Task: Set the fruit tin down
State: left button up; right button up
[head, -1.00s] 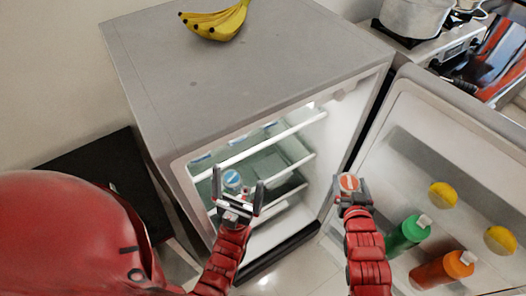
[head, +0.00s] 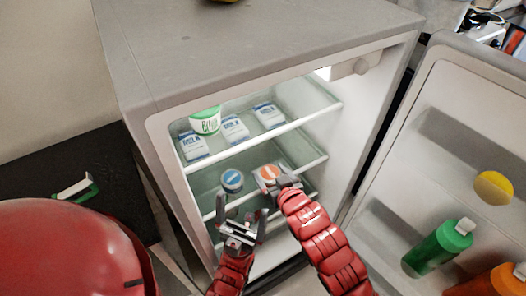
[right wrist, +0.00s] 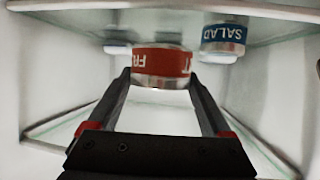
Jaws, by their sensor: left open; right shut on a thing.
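The fruit tin (head: 268,173) has an orange-and-white lid and, in the right wrist view, a red label (right wrist: 161,62). My right gripper (head: 279,182) is shut on it inside the open fridge, at the middle shelf. I cannot tell whether its base touches the shelf. A blue-lidded salad tin (head: 232,179) stands just to its left in the head view, apart from it; it also shows in the right wrist view (right wrist: 223,40). My left gripper (head: 240,226) is open and empty, lower and in front of the shelves.
The top shelf holds a green-and-white tub (head: 205,121) and several milk cartons (head: 235,129). The fridge door (head: 440,140) stands open at the right, with a green bottle (head: 440,248) and a yellow-lidded item (head: 493,188). A dark surface (head: 70,165) lies left of the fridge.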

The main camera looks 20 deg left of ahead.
jog(key=w+a, duration=0.1)
jog(key=w, duration=0.3)
jog(key=w+a, duration=0.1)
jog(key=w, duration=0.3)
jog(key=w+a+f, duration=0.1)
jog(key=w, duration=0.3)
jog(key=shift+a+f, duration=0.1)
jog(key=shift+a, duration=0.15)
jog(key=shift+f, duration=1.7)
jog(key=shift+f, duration=0.1)
jog(key=o, duration=1.6)
jog(key=shift+c, duration=0.2)
jog(key=shift+d+p, duration=0.1)
jog(key=shift+p, duration=0.2)
jog(key=v, duration=1.2)
jog(key=shift+w, duration=0.1)
